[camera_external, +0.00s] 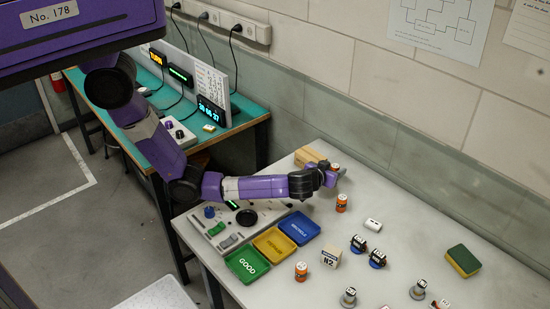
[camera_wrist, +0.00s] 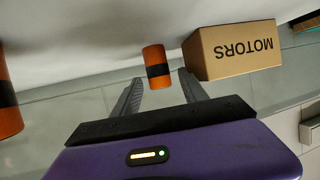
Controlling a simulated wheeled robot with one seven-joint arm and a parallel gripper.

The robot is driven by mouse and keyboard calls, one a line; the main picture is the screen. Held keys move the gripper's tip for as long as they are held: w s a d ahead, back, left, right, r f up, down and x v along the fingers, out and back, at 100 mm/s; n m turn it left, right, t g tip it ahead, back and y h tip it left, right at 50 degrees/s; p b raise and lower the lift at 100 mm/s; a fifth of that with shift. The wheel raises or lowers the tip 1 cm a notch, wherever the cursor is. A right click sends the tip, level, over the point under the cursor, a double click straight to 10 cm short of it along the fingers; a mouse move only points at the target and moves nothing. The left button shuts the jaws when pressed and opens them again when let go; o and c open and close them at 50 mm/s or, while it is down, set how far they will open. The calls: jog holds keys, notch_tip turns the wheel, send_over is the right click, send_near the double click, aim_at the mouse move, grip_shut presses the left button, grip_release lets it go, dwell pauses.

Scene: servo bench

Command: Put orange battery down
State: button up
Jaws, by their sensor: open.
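My gripper (camera_external: 328,175) is at the far edge of the white bench, beside a cardboard box. In the wrist view, which is upside down, its two fingers (camera_wrist: 162,92) are spread apart. An orange battery with a black band (camera_wrist: 157,66) stands on the bench at the fingertips, with gaps on both sides; it shows partly hidden beside my gripper in the external view (camera_external: 336,167). A second orange battery (camera_external: 341,203) stands nearer on the bench. A third orange battery (camera_external: 301,271) stands near the front. One more battery body (camera_wrist: 8,95) is cut off at the left of the wrist view.
The box marked MOTORS (camera_wrist: 233,50) is close beside the battery. Green (camera_external: 246,281), yellow (camera_external: 286,254) and blue (camera_external: 315,229) trays lie beside a control panel (camera_external: 212,238). A white cylinder (camera_external: 373,224), small motors (camera_external: 358,243) and a sponge (camera_external: 463,260) are to the right.

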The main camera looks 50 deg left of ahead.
jog(key=b+v, duration=0.1)
jog(key=v, duration=1.1)
jog(key=shift+b, duration=0.35)
jog(key=d+r+m+t+h, duration=0.1)
jog(key=d+r+m+h, duration=0.1)
jog(key=d+m+h, duration=0.3)
jog(key=s+a+r+n+y, duration=0.2)
jog(key=s+a, duration=2.9)
jog(key=a, duration=0.3)
jog(key=shift+t, duration=0.4)
